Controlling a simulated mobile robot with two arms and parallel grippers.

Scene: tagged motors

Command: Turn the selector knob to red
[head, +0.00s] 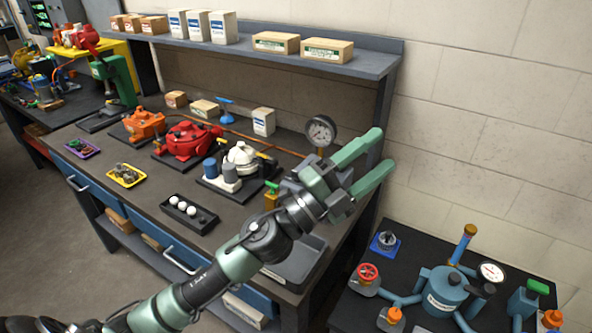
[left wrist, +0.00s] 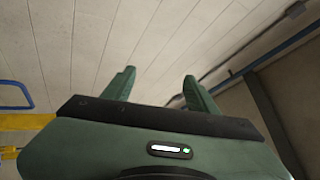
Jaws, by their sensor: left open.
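The likeliest selector knob is a small round dark-and-grey knob (head: 386,239) on a blue square plate (head: 376,250). It sits at the back left of the right-hand dark table in the head view. It is too small to tell where it points or whether it has a red mark. My left gripper (head: 382,149) is open and empty, raised in front of the wall, above and apart from that knob. In the left wrist view its two green fingers (left wrist: 160,76) stand apart with only the wall beyond. My right gripper is not in view.
The right-hand table (head: 420,238) also holds a red handwheel (head: 368,272), a blue tank (head: 446,288) with pipes and a gauge (head: 491,271). The left workbench (head: 120,205) holds motors, small trays and a pressure gauge (head: 321,131). A shelf (head: 350,62) carries boxes.

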